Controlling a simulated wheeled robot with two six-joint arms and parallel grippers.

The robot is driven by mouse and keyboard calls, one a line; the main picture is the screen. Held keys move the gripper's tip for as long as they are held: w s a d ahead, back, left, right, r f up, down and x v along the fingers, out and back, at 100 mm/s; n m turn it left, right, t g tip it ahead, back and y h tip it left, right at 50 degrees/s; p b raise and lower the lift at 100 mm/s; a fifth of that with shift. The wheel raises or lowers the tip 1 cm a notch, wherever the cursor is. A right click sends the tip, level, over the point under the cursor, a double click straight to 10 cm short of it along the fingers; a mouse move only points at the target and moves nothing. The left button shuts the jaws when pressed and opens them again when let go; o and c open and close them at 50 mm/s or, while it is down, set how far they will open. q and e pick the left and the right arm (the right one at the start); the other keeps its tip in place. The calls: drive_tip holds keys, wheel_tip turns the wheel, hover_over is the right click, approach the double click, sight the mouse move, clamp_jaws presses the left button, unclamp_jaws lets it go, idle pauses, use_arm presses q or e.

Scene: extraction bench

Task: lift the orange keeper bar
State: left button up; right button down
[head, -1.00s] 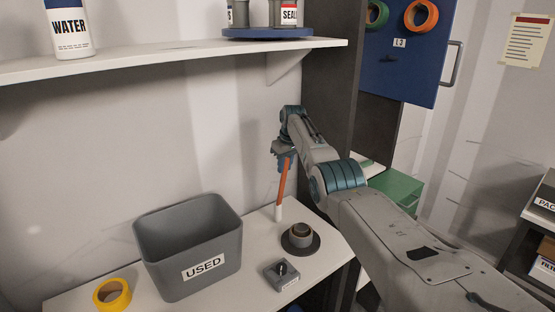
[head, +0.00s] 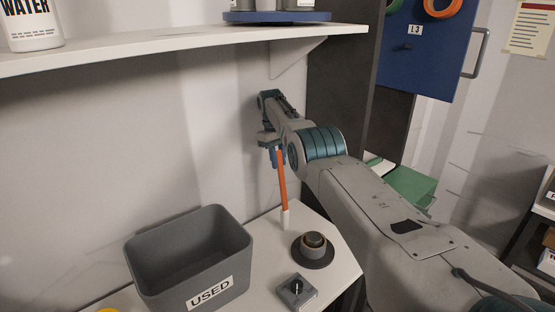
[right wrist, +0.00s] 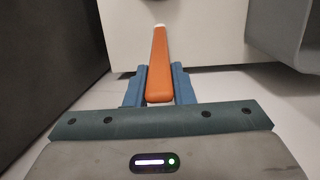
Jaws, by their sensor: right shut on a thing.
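The orange keeper bar (head: 283,183) stands nearly upright above the back of the white bench, its top leaning slightly left, with a white lower end. I cannot tell whether that end touches the bench. My right gripper (head: 274,157) is shut on the bar's upper part. In the right wrist view the bar (right wrist: 160,62) lies between the two blue fingers of the right gripper (right wrist: 159,84) and points away from the camera. My left gripper is not in view.
A grey bin marked USED (head: 178,250), a dark round base with a ring (head: 313,250) and a small grey knob box (head: 296,291) stand on the bench (head: 268,258). A white shelf (head: 170,52) hangs above. A dark upright panel (head: 335,95) is close to the right arm.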

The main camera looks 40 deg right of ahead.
drive_tip(key=shift+f, duration=0.15)
drive_tip(key=c, duration=1.5)
unclamp_jaws()
drive_tip(key=shift+o, duration=1.3)
drive_tip(key=shift+a, duration=0.1)
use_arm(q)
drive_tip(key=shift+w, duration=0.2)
use_arm(e)
drive_tip(key=shift+w, duration=0.2)
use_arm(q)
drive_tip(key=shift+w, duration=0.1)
use_arm(e)
drive_tip(key=shift+s+r, duration=0.1)
drive_tip(key=shift+r, duration=0.15)
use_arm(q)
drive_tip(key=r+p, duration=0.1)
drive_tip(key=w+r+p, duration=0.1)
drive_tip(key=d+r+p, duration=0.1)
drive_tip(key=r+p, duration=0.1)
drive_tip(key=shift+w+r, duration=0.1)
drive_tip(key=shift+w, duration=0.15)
use_arm(e)
wheel_tip(320, 180, up, 10)
drive_tip(key=w, duration=0.2)
drive_tip(key=shift+w, duration=0.15)
